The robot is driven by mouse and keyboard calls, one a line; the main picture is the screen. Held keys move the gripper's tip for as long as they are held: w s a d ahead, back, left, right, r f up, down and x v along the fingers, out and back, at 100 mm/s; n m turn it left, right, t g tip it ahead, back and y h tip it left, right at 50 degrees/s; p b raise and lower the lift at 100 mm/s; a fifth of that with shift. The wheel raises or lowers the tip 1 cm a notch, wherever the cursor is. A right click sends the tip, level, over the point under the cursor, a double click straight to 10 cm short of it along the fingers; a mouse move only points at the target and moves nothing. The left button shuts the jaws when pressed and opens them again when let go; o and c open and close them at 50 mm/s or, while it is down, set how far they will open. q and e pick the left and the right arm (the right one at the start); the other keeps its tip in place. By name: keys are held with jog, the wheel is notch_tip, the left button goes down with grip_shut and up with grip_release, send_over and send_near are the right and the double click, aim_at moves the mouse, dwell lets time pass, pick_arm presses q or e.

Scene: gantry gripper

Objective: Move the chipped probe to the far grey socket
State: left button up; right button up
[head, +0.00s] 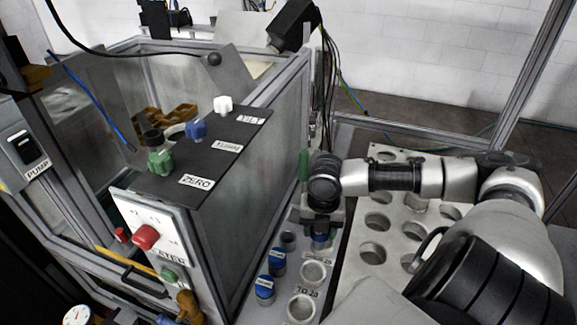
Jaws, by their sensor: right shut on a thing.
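My right gripper (321,218) points down over the narrow strip between the grey machine and the perforated plate. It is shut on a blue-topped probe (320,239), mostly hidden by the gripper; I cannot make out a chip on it. Two other blue-capped probes, a farther one (277,262) and a nearer one (264,290), stand upright in the strip's left row. A dark grey socket (288,239) lies beyond them in that row, left of the gripper, and looks empty. My left gripper is not in view.
Two pale round sockets (313,272) sit in the right row, nearer than the gripper. The plate with large holes (352,262) lies to the right under my arm. The machine's wall and frame (262,190) rise close on the left.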

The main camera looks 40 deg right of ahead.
jog(key=b, duration=0.1)
send_over(288, 230)
jog(key=s+a, duration=0.2)
notch_tip(288, 230, down, 6)
jog(key=f, duration=0.1)
jog(key=shift+w+d+f, duration=0.1)
jog(key=shift+f, duration=0.8)
jog(key=shift+w+d+f, duration=0.1)
jog(key=shift+f, duration=0.8)
jog(key=shift+s+f, duration=0.1)
jog(key=shift+f, duration=0.05)
jog(key=o, duration=1)
jog(key=shift+o, duration=0.2)
notch_tip(288, 230, up, 12)
jog(key=shift+p, duration=0.35)
